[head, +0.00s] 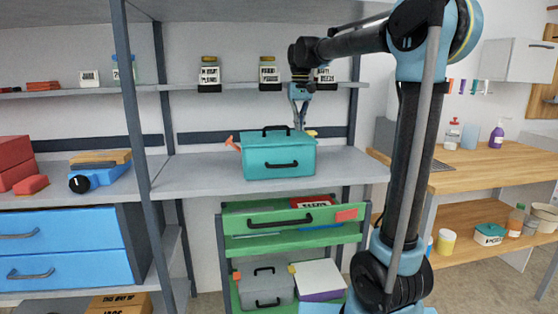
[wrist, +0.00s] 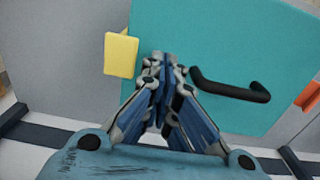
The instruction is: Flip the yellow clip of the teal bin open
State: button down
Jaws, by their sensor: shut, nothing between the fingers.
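The teal bin (head: 279,160) stands on the grey middle shelf, with its lid down, a black handle on top and another on the front. The yellow clip (head: 311,133) is at the top of its right end. In the wrist view the yellow clip (wrist: 121,54) overlaps the teal lid's left edge and juts outward. My gripper (head: 299,127) points down over the bin's right rear part. In the wrist view its fingertips (wrist: 160,60) are together and empty, just right of the yellow clip. I cannot tell whether they touch the lid.
An orange clip (head: 232,144) sticks out at the bin's left end. The lid's black handle (wrist: 232,90) is right of my fingertips. Jars (head: 269,75) stand on the shelf above, near my arm. The grey shelf (head: 192,175) is clear left of the bin.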

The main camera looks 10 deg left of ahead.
aim_at(311, 132)
jog(key=shift+f, duration=0.9)
jog(key=shift+w+d, duration=0.2)
jog(key=shift+d, duration=0.55)
jog(key=shift+w+d, duration=0.2)
jog(key=shift+d, duration=0.5)
jog(key=shift+w+d, duration=0.2)
jog(key=shift+d, duration=0.55)
dwell(1.0)
jog(key=shift+w+d+f, duration=0.1)
jog(key=shift+w+d, duration=0.1)
jog(key=shift+d, duration=0.5)
dwell(0.4)
jog(key=shift+s+a+r, duration=0.1)
jog(key=shift+a+r, duration=0.1)
jog(key=shift+r, duration=0.95)
jog(key=shift+a+r, duration=0.2)
jog(key=shift+r, duration=1)
jog(key=shift+s+a+r, duration=0.1)
jog(key=shift+a+r, duration=0.1)
jog(key=shift+r, duration=0.95)
